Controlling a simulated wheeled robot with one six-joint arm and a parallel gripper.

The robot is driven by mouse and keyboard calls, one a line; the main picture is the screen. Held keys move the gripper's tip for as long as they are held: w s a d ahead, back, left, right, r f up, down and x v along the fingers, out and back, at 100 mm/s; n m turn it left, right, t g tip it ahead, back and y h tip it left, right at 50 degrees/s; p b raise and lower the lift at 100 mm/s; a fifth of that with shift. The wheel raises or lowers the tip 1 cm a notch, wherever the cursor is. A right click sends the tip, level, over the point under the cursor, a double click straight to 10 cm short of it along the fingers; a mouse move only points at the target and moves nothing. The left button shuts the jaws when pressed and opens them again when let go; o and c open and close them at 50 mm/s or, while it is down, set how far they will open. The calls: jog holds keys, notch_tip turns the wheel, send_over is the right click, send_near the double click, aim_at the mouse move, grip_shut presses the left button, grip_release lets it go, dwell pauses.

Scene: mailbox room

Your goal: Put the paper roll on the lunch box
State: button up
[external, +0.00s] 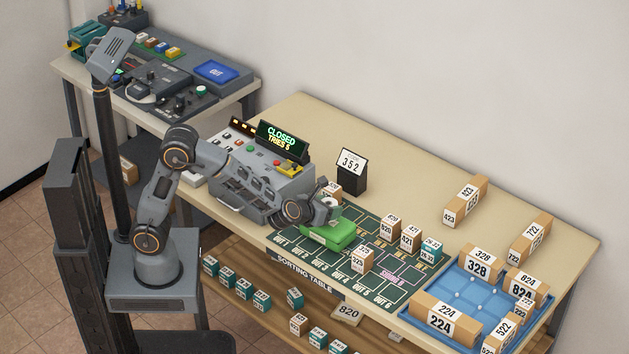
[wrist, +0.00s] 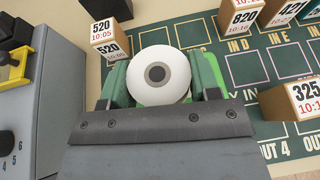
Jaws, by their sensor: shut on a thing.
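The white paper roll (wrist: 176,74), with a dark round core, is between my gripper's green fingers in the wrist view. My gripper (wrist: 160,76) is shut on it. The green lunch box (external: 328,235) lies on the sorting table in the external view, with my gripper (external: 320,212) right above it. In the wrist view, bright green of the lunch box shows behind the roll and fingers. In the external view the roll is mostly hidden by my gripper. I cannot tell whether the roll touches the lunch box.
A grey machine (external: 262,180) with a "CLOSED" display stands just left. A 520 parcel (wrist: 106,33) is close by at the upper left of the wrist view. A 325 parcel (wrist: 293,102) stands to the right. A blue tray (external: 408,313) of parcels is farther right.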

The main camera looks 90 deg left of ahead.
jog(key=shift+f, duration=0.55)
jog(key=shift+f, duration=0.1)
jog(key=shift+f+b, duration=0.15)
jog(key=shift+b, duration=0.15)
jog(key=o, duration=0.9)
jog(key=shift+o, duration=0.2)
